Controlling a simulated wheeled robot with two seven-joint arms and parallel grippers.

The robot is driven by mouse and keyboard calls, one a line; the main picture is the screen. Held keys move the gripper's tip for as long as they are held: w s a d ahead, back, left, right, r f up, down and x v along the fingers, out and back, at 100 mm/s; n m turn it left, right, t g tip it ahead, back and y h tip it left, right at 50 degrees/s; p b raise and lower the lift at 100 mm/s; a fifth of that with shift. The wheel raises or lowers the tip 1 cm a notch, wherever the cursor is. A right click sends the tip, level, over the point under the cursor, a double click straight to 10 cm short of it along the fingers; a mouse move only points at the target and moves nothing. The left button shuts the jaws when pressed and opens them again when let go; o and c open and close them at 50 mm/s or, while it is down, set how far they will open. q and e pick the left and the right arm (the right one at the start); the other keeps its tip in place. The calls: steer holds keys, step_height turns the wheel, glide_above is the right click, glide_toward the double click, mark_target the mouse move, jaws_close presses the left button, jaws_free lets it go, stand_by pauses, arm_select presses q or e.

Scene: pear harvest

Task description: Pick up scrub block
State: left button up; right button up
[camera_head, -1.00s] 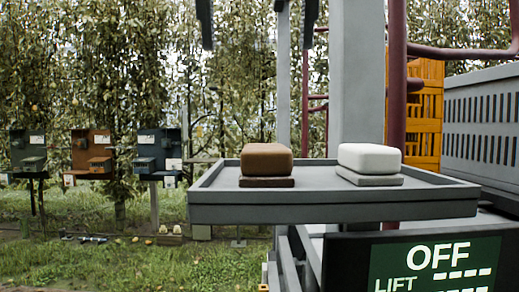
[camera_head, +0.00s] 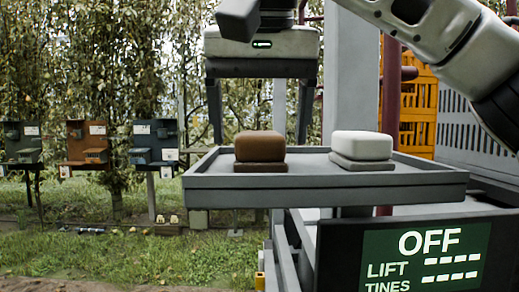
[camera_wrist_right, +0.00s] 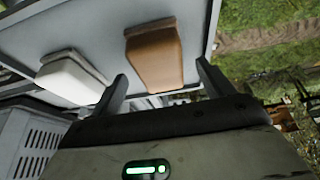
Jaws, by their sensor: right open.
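Two blocks with rounded edges stand on the grey tray (camera_head: 330,184), each on a thin base of similar colour. The brown block (camera_head: 259,146) is at the left and the white block (camera_head: 362,146) at the right; I cannot tell by name which is the scrub block. My right gripper (camera_head: 259,132) is open, its fingers pointing down on either side of the brown block in the head view. In the right wrist view the brown block (camera_wrist_right: 153,58) lies ahead, between the open fingertips (camera_wrist_right: 160,82), apparently untouched. The white block (camera_wrist_right: 72,80) is left of them. My left gripper is out of view.
The tray has a low raised rim. A grey post (camera_head: 352,80) and dark red pipes stand behind it, with orange crates (camera_head: 416,110) at the right. A sign reading OFF (camera_head: 425,258) is below. Hive-like boxes (camera_head: 88,143) stand farther left on grass.

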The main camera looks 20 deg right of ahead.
steer(key=shift+x, duration=1)
steer(key=shift+c, duration=0.3)
steer(key=c, duration=1)
steer(key=shift+r, duration=0.1)
steer(key=shift+c, duration=0.2)
